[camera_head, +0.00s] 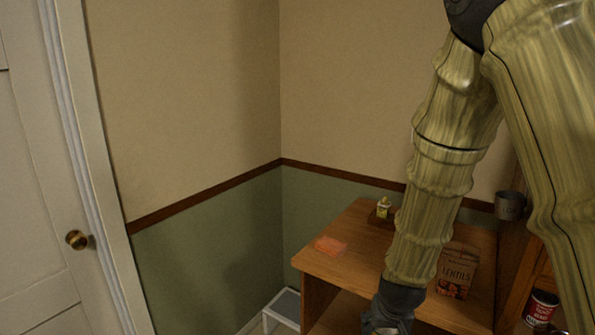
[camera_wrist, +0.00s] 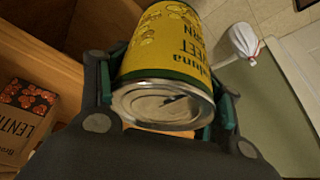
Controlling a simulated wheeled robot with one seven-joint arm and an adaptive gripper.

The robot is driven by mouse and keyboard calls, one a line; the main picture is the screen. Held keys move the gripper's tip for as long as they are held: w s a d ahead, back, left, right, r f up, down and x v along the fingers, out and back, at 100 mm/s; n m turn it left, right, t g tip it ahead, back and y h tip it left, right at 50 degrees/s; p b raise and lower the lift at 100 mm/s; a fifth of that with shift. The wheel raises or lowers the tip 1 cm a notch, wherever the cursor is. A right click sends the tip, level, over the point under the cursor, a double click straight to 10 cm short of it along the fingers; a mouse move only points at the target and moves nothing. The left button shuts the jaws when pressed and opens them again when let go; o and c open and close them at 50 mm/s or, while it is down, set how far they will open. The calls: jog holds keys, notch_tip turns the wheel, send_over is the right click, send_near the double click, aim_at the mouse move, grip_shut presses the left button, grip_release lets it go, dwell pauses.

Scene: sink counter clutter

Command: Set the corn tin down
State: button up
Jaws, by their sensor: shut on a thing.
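The corn tin (camera_wrist: 165,50) is yellow with green bands and a bare metal end that faces the wrist camera. In the wrist view my gripper (camera_wrist: 172,78) is shut on it, with one finger on each side. The tin appears tilted in that view; I cannot tell whether it touches any surface. In the head view my gripper (camera_head: 386,322) is at the bottom edge, in front of the wooden shelf unit (camera_head: 365,245), and the tin cannot be made out there.
A lentils bag (camera_head: 457,270) stands on the unit's top, and also shows in the wrist view (camera_wrist: 22,118). A red tin (camera_head: 540,307) and grey mug (camera_head: 510,205) are at right. A white stool (camera_head: 283,306) stands left.

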jog(key=s+a+f, duration=0.1)
jog(key=f, duration=0.6)
jog(key=s+a+f+n, duration=0.1)
jog(key=s+a+f, duration=0.1)
jog(key=f, duration=0.5)
jog(key=shift+s+f+y, duration=0.15)
jog(key=shift+f+y, duration=0.05)
jog(key=shift+y, duration=0.2)
